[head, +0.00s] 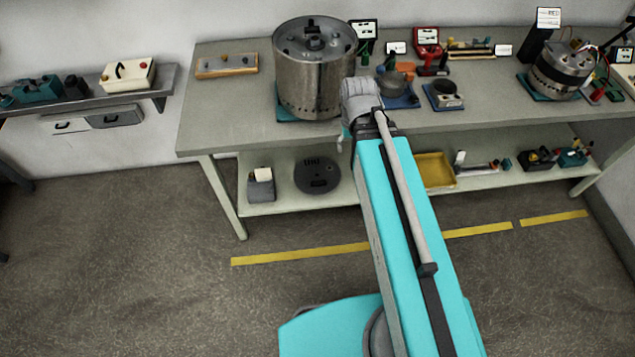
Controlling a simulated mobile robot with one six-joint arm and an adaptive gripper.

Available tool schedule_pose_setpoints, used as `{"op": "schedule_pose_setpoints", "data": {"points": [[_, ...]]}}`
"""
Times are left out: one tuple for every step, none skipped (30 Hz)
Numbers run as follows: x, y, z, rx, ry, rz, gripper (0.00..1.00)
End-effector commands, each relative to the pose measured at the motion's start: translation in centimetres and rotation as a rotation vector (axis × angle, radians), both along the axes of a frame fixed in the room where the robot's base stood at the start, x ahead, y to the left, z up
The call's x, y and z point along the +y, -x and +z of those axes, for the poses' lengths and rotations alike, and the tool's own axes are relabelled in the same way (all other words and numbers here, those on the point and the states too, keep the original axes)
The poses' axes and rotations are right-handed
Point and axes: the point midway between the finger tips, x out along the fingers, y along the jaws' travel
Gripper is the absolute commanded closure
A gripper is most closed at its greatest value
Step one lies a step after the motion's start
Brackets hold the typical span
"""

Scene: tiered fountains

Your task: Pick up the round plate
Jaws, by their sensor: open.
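The round plate (312,171) is a dark grey disc with slots and small markings. It rests on the lower shelf of the bench, left of my arm, and its whole outline shows. My turquoise arm reaches up from the bottom of the head view to the bench front, ending in a grey joint at the bench top's front edge. A small grey part of my wrist shows just left of the arm, above and to the right of the plate. The jaws of my gripper cannot be made out; they are hidden behind my arm. Nothing is seen touching the plate.
The bench top (230,118) overhangs the lower shelf (290,202). A grey box (261,190) with a pale block stands left of the plate. A yellow tray (435,172) lies right of my arm. A large metal drum (312,80) stands above. Open floor lies in front.

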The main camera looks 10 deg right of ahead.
Motion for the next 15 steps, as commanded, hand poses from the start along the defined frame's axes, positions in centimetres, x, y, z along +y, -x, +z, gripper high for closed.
{"op": "schedule_pose_setpoints", "data": {"points": [[0.0,-0.3,-1.9,-0.001,0.000,-0.009,0.31],[0.1,-0.4,-2.4,-0.002,0.000,-0.015,0.31],[0.1,-0.6,-3.1,-0.003,0.000,-0.025,0.31],[0.1,-0.7,-3.6,-0.003,0.000,-0.031,0.31],[0.1,-0.8,-4.2,-0.004,0.000,-0.037,0.31],[0.1,-1.0,-4.9,-0.004,-0.001,-0.045,0.31],[0.2,-1.1,-5.4,-0.005,-0.001,-0.052,0.31],[0.2,-1.2,-5.9,-0.005,-0.001,-0.059,0.31],[0.2,-1.4,-6.6,-0.006,-0.001,-0.067,0.31],[0.2,-1.5,-7.1,-0.007,-0.001,-0.073,0.31],[0.2,-1.7,-7.7,-0.007,-0.001,-0.080,0.31],[0.3,-1.8,-8.3,-0.008,-0.001,-0.089,0.31],[0.3,-1.9,-8.9,-0.008,-0.001,-0.094,0.31],[0.3,-2.0,-9.4,-0.009,-0.001,-0.101,0.31],[0.3,-2.2,-10.1,-0.010,-0.002,-0.110,0.31]]}}
